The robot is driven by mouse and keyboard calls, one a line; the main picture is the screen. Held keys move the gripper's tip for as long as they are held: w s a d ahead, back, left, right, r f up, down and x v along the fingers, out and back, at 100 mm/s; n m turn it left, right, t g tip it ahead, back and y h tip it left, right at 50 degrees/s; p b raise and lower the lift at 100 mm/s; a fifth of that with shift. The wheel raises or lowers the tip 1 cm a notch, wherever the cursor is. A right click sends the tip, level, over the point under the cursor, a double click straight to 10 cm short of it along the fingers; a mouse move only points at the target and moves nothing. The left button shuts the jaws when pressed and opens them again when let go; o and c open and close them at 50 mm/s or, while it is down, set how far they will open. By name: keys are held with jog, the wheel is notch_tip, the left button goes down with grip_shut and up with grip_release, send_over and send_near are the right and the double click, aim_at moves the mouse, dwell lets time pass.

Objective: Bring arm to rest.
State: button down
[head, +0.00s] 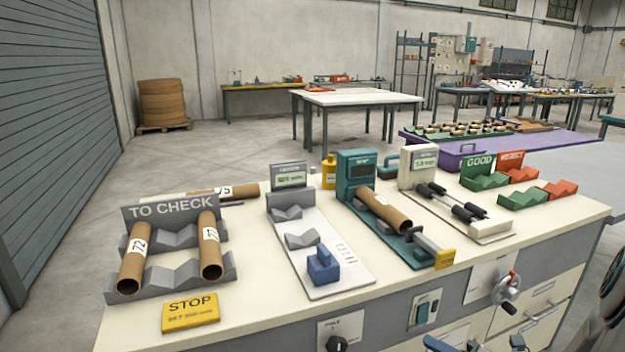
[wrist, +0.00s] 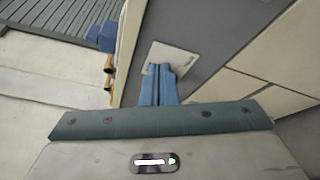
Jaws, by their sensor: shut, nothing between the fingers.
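My gripper (wrist: 160,70) shows in the wrist view with its two blue fingers together and nothing between them. The fingertips overlap a pale plate (wrist: 172,55) on a grey cabinet front. I cannot tell whether they touch it. In the head view, a bit of blue that looks like my gripper (head: 442,344) shows at the bottom edge, low in front of the bench (head: 255,322). Most of my arm is out of view there.
On the bench are a TO CHECK rack (head: 172,208) with two cardboard tubes, a device with a tube (head: 385,212), green (head: 482,181) and red (head: 560,189) cradles, and a yellow STOP sign (head: 190,312). A crank handwheel (head: 505,288) sticks out from its front.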

jog(key=s+a+r+n+g+h+p, duration=0.1)
jog(key=s+a+r+n+g+p, duration=0.2)
jog(key=s+a+r+n+g, duration=0.5)
jog(key=s+a+r+n+g+h+p, duration=0.15)
jog(key=a+n+g+p, duration=0.35)
jog(key=n, duration=0.8)
jog(key=s+r+n+t+h+p, duration=0.1)
jog(key=s+r+n+h+p, duration=0.1)
jog(key=r+n, duration=0.4)
jog(key=s+d+r+n+t+h+p, duration=0.1)
jog(key=r+n+t+h+p, duration=0.1)
jog(key=r+n+h, duration=0.5)
jog(key=n+p, duration=0.1)
jog(key=n, duration=0.5)
jog(key=shift+s+n+p, duration=0.35)
jog(key=shift+n+p, duration=0.05)
